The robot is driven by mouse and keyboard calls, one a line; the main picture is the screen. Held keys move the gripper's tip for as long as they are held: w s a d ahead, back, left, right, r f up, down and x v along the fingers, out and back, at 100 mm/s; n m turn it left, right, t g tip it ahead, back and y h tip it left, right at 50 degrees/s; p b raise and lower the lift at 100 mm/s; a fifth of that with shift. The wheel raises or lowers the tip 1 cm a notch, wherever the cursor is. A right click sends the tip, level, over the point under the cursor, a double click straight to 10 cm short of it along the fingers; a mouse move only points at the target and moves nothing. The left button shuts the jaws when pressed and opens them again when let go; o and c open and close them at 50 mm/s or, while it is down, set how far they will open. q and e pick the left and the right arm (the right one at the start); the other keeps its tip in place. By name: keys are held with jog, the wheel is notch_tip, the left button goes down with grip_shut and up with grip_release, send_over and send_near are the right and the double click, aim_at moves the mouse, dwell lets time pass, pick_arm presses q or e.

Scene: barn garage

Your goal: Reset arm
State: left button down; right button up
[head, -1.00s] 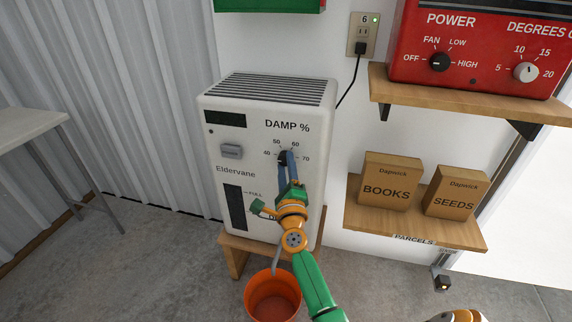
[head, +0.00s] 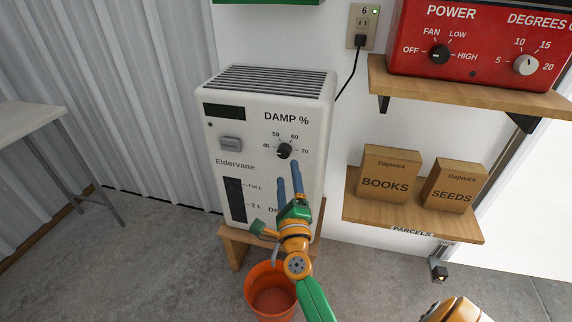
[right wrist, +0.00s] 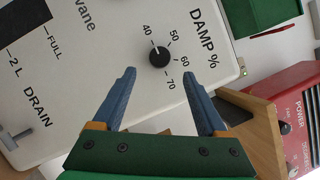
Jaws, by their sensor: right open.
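My right gripper (head: 289,172) is open and empty in front of the white Eldervane dehumidifier (head: 228,98), just below its black DAMP % knob (head: 285,151). In the right wrist view the knob (right wrist: 159,56) shows beyond the open blue fingers (right wrist: 159,73), apart from them. Its pale mark seems to point near 40. My green and orange right arm hides part of the DRAIN label. My left gripper is not in view.
An orange bucket (head: 270,290) stands on the floor below the right arm. Shelves at right hold BOOKS (head: 389,176) and SEEDS (head: 453,186) boxes and a red heater (head: 480,65). A pale table (head: 25,118) stands at left.

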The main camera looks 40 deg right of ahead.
jog(key=shift+s+a+f, duration=0.1)
jog(key=shift+s+a, duration=0.05)
jog(key=shift+s, duration=0.05)
jog(key=s+a+f+n+g+y, duration=0.2)
jog(key=a+f+n+y, duration=0.15)
jog(key=f+n, duration=0.4)
jog(key=s+a+f+n+g+y, duration=0.1)
jog(key=s+a+f+n+y, duration=0.2)
jog(key=f, duration=0.7)
jog(key=s+a+f+n+g+y, duration=0.1)
jog(key=a+f+n+g+y, duration=0.15)
jog(key=a+f+n, duration=0.4)
jog(key=s+f+n+g+y, duration=0.2)
jog(key=s+f+n+g, duration=0.2)
jog(key=s+f+n, duration=0.55)
jog(key=s+d+f+n+g+h, duration=0.1)
jog(key=s+f+n+g, duration=0.15)
jog(key=s+f, duration=0.6)
jog(key=s+d+f+n+g, duration=0.1)
jog(key=s+f+n+g, duration=0.2)
jog(key=s, duration=1)
notch_tip(320, 180, up, 21)
jog(key=s+g+p, duration=0.1)
jog(key=p, duration=1.9)
